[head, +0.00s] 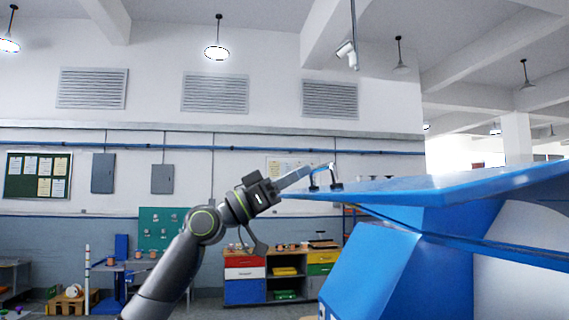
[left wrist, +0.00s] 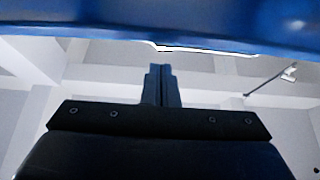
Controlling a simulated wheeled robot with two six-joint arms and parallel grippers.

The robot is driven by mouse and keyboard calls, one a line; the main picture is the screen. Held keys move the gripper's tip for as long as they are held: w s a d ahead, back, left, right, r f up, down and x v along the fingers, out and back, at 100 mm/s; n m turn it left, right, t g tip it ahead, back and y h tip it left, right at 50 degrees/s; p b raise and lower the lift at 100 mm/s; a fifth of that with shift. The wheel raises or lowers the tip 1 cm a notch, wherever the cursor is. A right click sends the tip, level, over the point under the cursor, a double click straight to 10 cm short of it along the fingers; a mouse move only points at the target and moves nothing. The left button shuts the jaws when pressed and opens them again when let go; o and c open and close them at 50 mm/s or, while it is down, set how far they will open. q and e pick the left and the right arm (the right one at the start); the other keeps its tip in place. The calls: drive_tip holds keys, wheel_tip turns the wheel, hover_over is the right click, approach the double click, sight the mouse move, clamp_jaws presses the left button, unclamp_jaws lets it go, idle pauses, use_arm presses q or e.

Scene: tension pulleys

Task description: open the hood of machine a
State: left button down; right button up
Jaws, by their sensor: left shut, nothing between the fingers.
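Machine a fills the right of the head view, with a blue slanted body (head: 370,270). Its hood (head: 440,187) is a broad blue panel, seen nearly edge-on, jutting out to the left above the body. A narrow gap shows between hood and body. A small handle with dark feet (head: 335,186) appears at the hood's left end. My left gripper (head: 309,172) is shut and empty at that end, its fingertips overlapping the handle in view; contact cannot be told. In the left wrist view, the shut fingers (left wrist: 163,68) point at the blue hood edge (left wrist: 160,35).
A low cabinet with coloured drawers (head: 245,272) and a bench (head: 120,266) stand along the back wall. A green notice board (head: 22,175) hangs at left. The space left of the machine around my arm looks clear.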

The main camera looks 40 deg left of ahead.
use_arm(q)
wheel_tip(320, 180, down, 3)
drive_tip(key=shift+w, duration=0.1)
idle(0.5)
wheel_tip(320, 180, down, 10)
drive_tip(key=s+a+t+h+b, duration=0.1)
drive_tip(key=b, duration=1.6)
drive_tip(key=shift+s+f, duration=0.25)
drive_tip(key=shift+a+r, duration=0.1)
drive_tip(key=shift+r, duration=0.05)
